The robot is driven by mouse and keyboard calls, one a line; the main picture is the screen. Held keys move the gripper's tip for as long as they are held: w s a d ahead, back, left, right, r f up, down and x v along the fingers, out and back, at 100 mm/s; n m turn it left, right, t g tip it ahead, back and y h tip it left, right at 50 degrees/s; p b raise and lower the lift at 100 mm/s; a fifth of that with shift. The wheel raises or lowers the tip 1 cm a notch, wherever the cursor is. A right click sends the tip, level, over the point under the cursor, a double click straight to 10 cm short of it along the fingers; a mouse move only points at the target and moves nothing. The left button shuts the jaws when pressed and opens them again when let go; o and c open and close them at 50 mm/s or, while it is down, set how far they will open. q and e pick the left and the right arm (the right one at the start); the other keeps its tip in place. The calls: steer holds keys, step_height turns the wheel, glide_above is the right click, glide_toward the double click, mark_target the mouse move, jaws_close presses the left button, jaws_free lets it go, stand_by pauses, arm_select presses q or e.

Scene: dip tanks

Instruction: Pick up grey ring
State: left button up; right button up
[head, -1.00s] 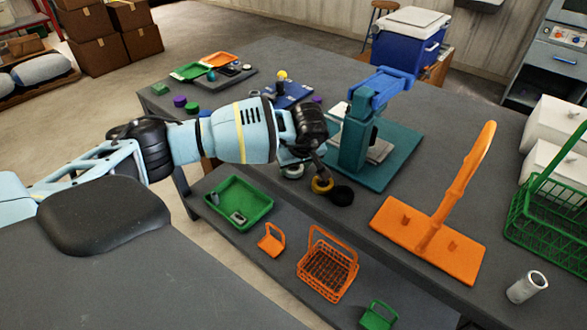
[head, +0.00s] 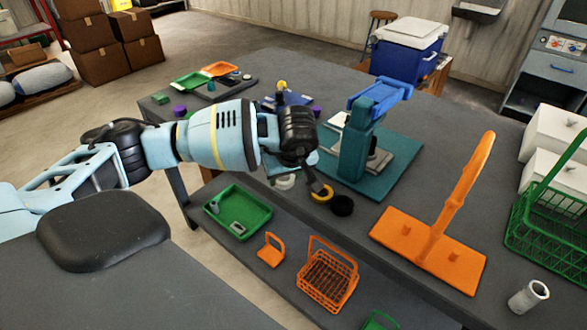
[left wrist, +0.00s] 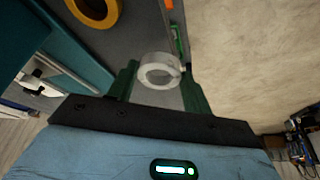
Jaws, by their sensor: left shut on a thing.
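The grey ring (left wrist: 160,72) sits between the two green fingers of my left gripper (left wrist: 158,88) in the left wrist view. The fingers are shut on it from both sides. In the head view the ring (head: 285,182) shows as a pale ring under my left gripper (head: 282,175), close to the table's front edge. I cannot tell how far it is above the table. My right gripper is not in view.
A yellow ring (head: 321,193) and a black ring (head: 342,206) lie just right of the gripper. A teal stand (head: 355,150) rises behind them. A green tray (head: 262,213) is on the lower shelf.

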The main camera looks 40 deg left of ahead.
arm_select(q)
steer(key=s+d+r, duration=0.1)
steer(key=s, duration=1)
steer(key=d+r+m+t+h, duration=0.1)
steer(key=d+r+m+h, duration=0.1)
steer(key=d+m, duration=0.3)
steer(key=w+d+r+m+t+h, duration=0.1)
steer(key=d+r+m, duration=0.4)
steer(key=d+m, duration=0.1)
steer(key=shift+d+h, duration=0.2)
steer(key=shift+h, duration=0.2)
